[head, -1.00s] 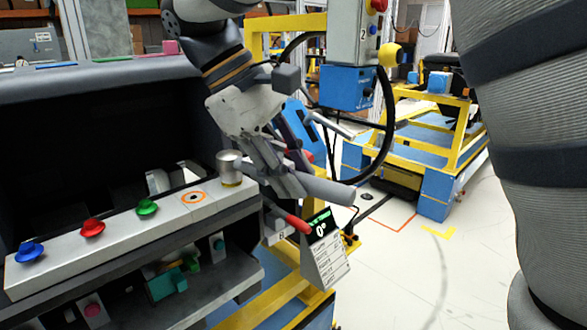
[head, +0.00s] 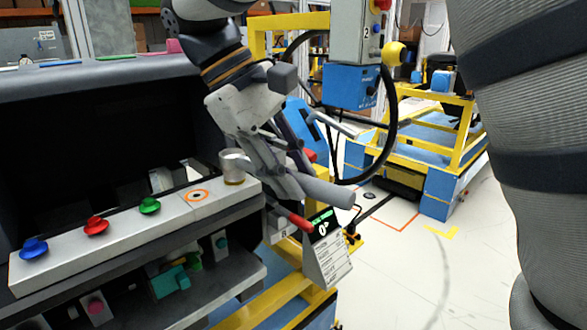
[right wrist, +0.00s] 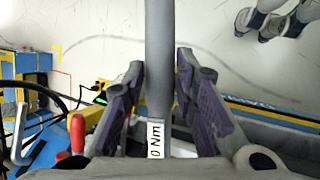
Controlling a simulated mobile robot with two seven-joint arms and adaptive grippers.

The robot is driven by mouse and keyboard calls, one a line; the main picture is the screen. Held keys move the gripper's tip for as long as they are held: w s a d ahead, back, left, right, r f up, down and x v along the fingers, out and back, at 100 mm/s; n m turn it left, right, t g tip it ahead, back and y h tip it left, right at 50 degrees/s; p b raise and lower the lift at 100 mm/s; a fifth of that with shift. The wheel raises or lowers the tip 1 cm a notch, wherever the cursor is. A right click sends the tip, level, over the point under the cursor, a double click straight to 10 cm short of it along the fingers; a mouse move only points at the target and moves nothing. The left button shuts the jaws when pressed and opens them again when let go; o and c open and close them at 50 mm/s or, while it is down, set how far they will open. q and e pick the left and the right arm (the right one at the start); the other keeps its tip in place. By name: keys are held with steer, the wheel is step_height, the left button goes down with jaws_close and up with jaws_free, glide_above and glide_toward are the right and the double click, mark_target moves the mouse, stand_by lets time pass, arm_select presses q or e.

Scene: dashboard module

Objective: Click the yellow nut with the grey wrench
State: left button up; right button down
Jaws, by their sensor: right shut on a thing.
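The grey wrench (head: 325,192) lies roughly level above the right end of the light grey bar. Its round head (head: 235,158) is over the yellow nut (head: 233,183), which shows only as a thin yellowish rim under it. I cannot tell whether the head is fully seated. My right gripper (head: 283,178) is shut on the wrench handle. In the right wrist view the handle (right wrist: 159,60) runs between the purple-padded fingers (right wrist: 160,90), with a "0 Nm" label (right wrist: 157,138) near the palm. My left gripper is not in view.
Blue (head: 34,248), red (head: 96,225) and green (head: 149,206) knobs stand along the bar, left of an orange ring mark (head: 197,195). A small display sign (head: 325,245) reading 0° stands below the handle. A red handle (head: 293,220) is close under the gripper.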

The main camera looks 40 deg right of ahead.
steer(key=shift+s+a+m+g, duration=0.1)
steer(key=shift+a+m+g, duration=0.2)
steer(key=shift+a+m, duration=0.35)
stand_by(1.4)
steer(key=shift+d+n, duration=0.35)
steer(key=shift+n, duration=0.1)
